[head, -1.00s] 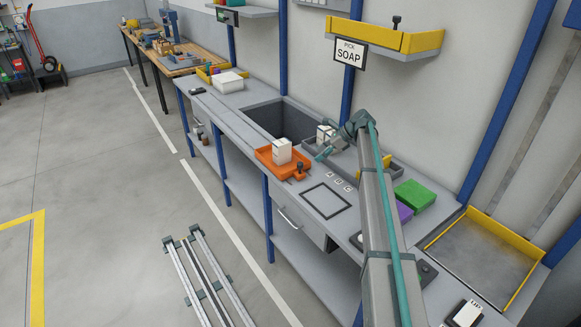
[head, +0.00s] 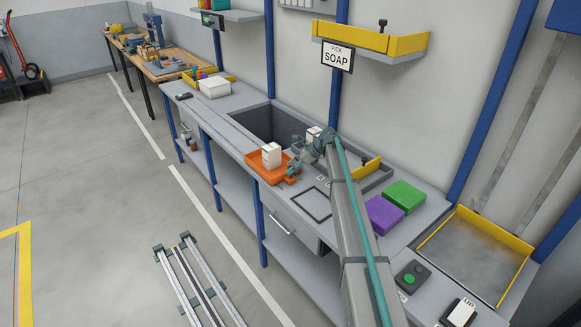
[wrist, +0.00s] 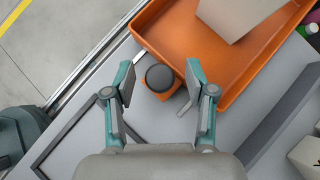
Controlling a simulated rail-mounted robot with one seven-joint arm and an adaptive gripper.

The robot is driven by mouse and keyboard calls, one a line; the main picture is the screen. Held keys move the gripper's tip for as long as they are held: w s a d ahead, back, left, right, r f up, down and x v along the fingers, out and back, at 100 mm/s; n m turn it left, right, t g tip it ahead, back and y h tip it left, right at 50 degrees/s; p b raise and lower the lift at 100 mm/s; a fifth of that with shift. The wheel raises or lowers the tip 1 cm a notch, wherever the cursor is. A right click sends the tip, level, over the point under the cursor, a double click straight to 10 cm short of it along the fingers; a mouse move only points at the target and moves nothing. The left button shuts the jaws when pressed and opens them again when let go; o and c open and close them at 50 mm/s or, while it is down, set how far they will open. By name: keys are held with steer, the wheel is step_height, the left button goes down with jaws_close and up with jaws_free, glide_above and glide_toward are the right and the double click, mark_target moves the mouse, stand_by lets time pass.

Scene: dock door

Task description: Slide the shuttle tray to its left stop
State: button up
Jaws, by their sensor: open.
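The shuttle tray appears to be the orange tray (head: 256,168) on the bench, in front of the sunken basin. A white box (head: 271,154) stands on it. In the wrist view the tray (wrist: 166,32) fills the top, with a dark round knob (wrist: 160,78) on an orange tab at its near edge. My gripper (wrist: 162,76) is open, one finger on each side of the knob, with gaps showing. I cannot tell how deep the fingers reach. In the head view my gripper (head: 295,170) is at the tray's right end and hides the knob. No stop is clearly visible.
The grey basin (head: 248,128) lies behind the tray. A black square outline (head: 312,204) is on the bench to its right. Purple (head: 384,214) and green (head: 405,196) blocks lie farther right. A white bin (head: 214,88) stands at the bench's far left.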

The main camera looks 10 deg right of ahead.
steer(key=shift+a+f, duration=0.25)
steer(key=shift+c, duration=0.4)
jaws_close()
